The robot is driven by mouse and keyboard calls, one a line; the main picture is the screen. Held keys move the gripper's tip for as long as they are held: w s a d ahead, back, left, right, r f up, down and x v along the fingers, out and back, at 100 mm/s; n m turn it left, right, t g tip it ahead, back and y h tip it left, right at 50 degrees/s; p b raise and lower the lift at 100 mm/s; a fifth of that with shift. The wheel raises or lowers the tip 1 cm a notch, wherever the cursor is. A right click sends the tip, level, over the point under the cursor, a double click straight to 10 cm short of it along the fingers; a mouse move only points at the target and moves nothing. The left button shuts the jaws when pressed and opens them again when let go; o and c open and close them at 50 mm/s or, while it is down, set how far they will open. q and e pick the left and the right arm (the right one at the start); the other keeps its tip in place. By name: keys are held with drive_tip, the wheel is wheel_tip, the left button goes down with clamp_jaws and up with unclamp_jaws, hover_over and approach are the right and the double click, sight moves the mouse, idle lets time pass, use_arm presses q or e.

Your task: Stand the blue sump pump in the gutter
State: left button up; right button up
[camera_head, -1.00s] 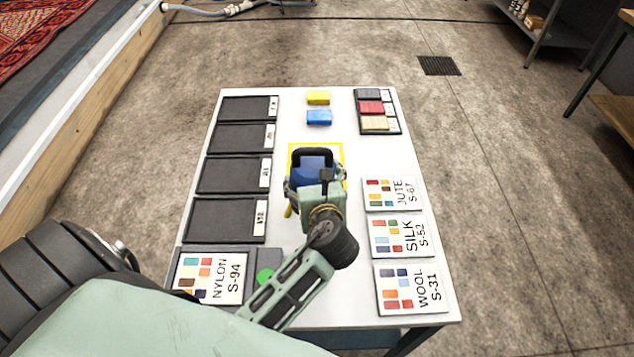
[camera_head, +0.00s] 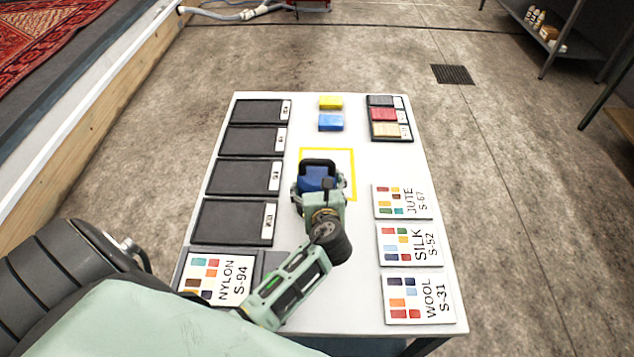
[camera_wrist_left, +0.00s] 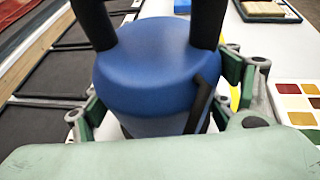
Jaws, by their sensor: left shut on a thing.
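The blue sump pump (camera_head: 314,180), with a dark looped handle on top, is over the white table, at the lower part of a yellow outlined square (camera_head: 353,175). My left gripper (camera_head: 320,194) is shut on the pump, with its fingers on both sides of the body. The left wrist view shows the blue pump (camera_wrist_left: 160,65) close up and upright between the green and grey fingers. I cannot tell whether its base clears the tabletop. No gutter can be made out for sure. My right gripper is not in view.
The white table (camera_head: 350,260) carries dark trays (camera_head: 246,172) on the left, sample cards (camera_head: 410,245) on the right, and yellow and blue blocks (camera_head: 331,121) at the back. A dark floor grate (camera_head: 453,74) lies beyond. Open floor (camera_head: 520,210) is on the right.

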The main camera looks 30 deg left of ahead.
use_arm(q)
drive_tip(key=shift+w+r, duration=0.1)
drive_tip(key=shift+r, duration=0.15)
drive_tip(key=o, duration=1.7)
drive_tip(key=shift+f, duration=0.3)
drive_tip(key=o, duration=0.4)
